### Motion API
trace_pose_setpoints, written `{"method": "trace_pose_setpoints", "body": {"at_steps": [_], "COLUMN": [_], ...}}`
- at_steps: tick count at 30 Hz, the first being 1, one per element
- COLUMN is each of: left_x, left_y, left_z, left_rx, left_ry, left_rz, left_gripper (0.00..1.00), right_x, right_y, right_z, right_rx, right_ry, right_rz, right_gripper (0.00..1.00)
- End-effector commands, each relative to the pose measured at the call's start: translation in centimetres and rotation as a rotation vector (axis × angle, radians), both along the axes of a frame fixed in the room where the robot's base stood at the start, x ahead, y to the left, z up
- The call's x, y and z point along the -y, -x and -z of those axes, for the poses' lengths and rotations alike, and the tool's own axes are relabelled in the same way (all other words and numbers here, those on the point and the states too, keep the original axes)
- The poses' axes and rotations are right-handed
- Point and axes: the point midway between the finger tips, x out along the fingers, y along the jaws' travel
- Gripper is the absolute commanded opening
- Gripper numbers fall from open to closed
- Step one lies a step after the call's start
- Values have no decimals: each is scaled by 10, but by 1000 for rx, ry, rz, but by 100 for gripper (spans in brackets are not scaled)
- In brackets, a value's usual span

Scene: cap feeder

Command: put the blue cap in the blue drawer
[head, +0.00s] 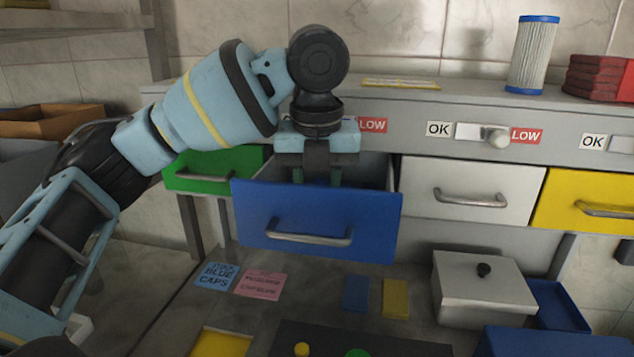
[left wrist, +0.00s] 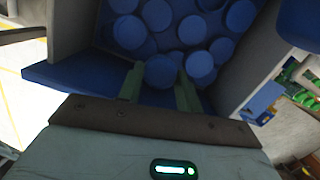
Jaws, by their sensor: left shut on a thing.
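The blue drawer (head: 318,215) is pulled open, with its metal handle facing me. My left gripper (head: 316,177) points down into it, its fingertips partly hidden behind the drawer front. In the left wrist view, the left gripper (left wrist: 160,84) is shut on a round blue cap (left wrist: 161,72) between its two green fingers. Several other blue caps (left wrist: 159,15) lie inside the drawer beyond the fingers. I cannot tell whether the held cap touches those below. My right gripper is not in view.
The green drawer (head: 215,170) stands partly open at the left. The white drawer (head: 472,190) and yellow drawer (head: 590,204) are at the right. A lidded grey box (head: 482,285) and labelled cards (head: 215,276) lie on the surface below.

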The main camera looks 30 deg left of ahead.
Motion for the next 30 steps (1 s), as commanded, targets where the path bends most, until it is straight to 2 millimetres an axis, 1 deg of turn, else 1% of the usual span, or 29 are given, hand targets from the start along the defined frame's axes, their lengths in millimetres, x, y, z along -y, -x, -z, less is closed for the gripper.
{"method": "trace_pose_setpoints", "body": {"at_steps": [8, 9, 14, 23, 26, 30], "left_x": [0, 0, 0, 0, 1, 2], "left_y": [0, 0, 0, 0, 1, 3], "left_z": [0, 0, 0, -2, -12, -34], "left_rx": [0, 0, 0, 1, 3, 3], "left_ry": [0, 0, 0, 0, 1, 0], "left_rz": [0, 0, 0, 0, -1, -1], "left_gripper": [14, 39, 60, 60, 60, 60], "right_x": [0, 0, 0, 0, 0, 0], "right_y": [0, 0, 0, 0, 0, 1], "right_z": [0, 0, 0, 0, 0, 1], "right_rx": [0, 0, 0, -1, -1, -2], "right_ry": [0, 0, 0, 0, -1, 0], "right_rz": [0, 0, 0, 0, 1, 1], "right_gripper": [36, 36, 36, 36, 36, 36]}}
